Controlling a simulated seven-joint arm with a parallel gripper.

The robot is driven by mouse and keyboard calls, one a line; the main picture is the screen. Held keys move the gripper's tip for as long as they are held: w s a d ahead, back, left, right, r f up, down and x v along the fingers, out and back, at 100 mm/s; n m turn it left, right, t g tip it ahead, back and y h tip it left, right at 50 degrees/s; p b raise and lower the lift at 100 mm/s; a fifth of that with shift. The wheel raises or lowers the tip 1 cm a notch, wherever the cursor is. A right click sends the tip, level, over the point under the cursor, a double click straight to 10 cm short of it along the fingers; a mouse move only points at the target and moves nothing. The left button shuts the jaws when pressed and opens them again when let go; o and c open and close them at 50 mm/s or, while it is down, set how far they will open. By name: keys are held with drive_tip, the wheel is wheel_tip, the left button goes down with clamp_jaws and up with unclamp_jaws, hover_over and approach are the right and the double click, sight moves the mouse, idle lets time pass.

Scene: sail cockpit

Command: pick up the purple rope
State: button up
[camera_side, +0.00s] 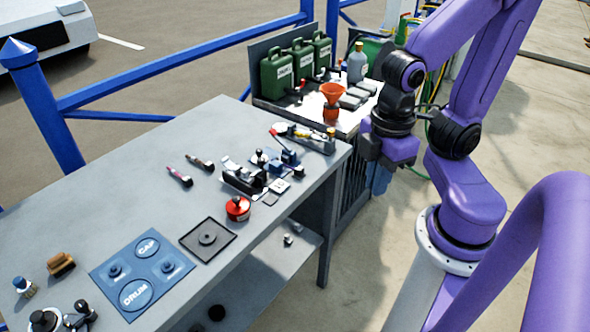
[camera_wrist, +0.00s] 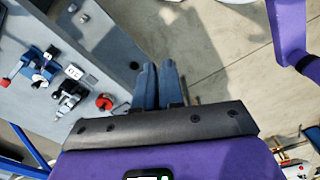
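I cannot make out a purple rope in either view; the large purple shapes are my own arm. In the side view my gripper (camera_side: 381,180) hangs to the right of the workbench (camera_side: 130,190), pointing down over the concrete floor. In the wrist view its two blue fingers (camera_wrist: 159,82) lie close together, with nothing seen between them. My arm hides part of the area behind it in the side view, including part of the hanging lines or hoses (camera_side: 404,28) in green and yellow.
The bench carries a blue DRUM and CAP mat (camera_side: 140,275), a red-topped part (camera_side: 238,207) and several tools. A back table holds green canisters (camera_side: 277,75) and an orange funnel (camera_side: 332,93). A blue railing (camera_side: 180,75) runs behind. Open floor (camera_side: 345,275) lies in front.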

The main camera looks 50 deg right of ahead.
drive_tip(key=o, duration=0.7)
